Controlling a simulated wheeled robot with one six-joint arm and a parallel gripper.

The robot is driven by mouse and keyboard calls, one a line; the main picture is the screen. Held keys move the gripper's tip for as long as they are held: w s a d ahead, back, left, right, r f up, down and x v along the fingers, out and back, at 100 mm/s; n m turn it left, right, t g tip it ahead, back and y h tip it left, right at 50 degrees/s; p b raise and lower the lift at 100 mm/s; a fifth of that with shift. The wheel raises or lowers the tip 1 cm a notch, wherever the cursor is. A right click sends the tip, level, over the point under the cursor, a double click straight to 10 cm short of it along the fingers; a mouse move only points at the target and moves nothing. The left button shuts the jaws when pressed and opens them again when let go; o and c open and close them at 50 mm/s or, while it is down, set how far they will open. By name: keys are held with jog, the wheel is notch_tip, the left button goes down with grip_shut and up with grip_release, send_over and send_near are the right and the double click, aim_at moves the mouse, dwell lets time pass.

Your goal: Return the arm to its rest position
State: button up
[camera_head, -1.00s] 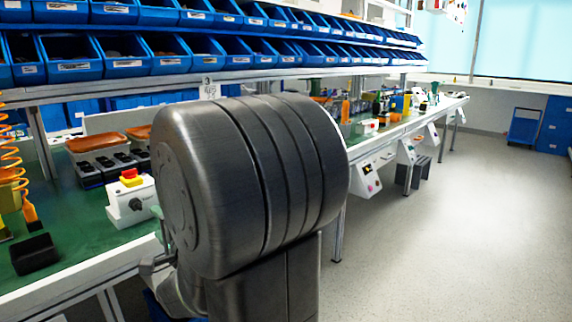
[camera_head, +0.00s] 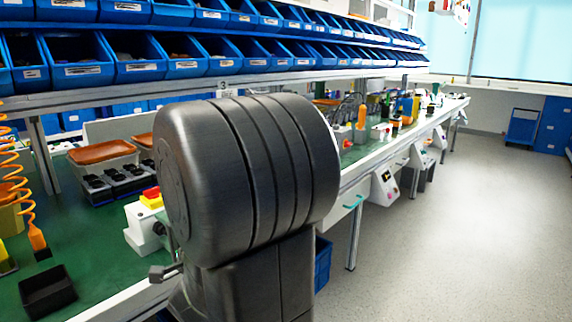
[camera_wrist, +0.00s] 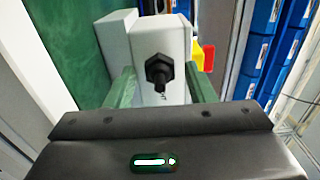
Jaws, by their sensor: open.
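The rotary switch is a white box (camera_head: 136,231) on the green bench top at the left, partly hidden behind my arm. A red and yellow button (camera_head: 152,197) sits on its top. In the wrist view the white box (camera_wrist: 122,42) stands just ahead of my gripper (camera_wrist: 161,88). Its black knob (camera_wrist: 160,71) faces the camera, between the two green fingers. The fingers are spread apart with nothing held. I cannot tell whether they touch the box. My dark arm fills the middle of the head view, and the fingertips are hidden there.
A black bin (camera_head: 47,291) and an orange coiled hose (camera_head: 14,190) are at the left of the bench. Blue bins (camera_head: 137,55) line the shelves above. Grey trays (camera_head: 125,178) stand behind the switch. Open floor (camera_head: 475,220) lies to the right.

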jog(key=shift+f+n, duration=0.1)
jog(key=shift+n, duration=0.3)
jog(key=shift+s+d+n, duration=0.15)
jog(key=shift+d+n, duration=0.05)
jog(key=shift+n, duration=0.8)
jog(key=n, duration=0.2)
jog(key=n+b, duration=0.1)
jog(key=n, duration=0.1)
jog(key=shift+a+r+n, duration=0.1)
jog(key=shift+r+n, duration=0.1)
jog(key=shift+n, duration=0.1)
jog(key=n, duration=0.4)
jog(key=shift+n, duration=2)
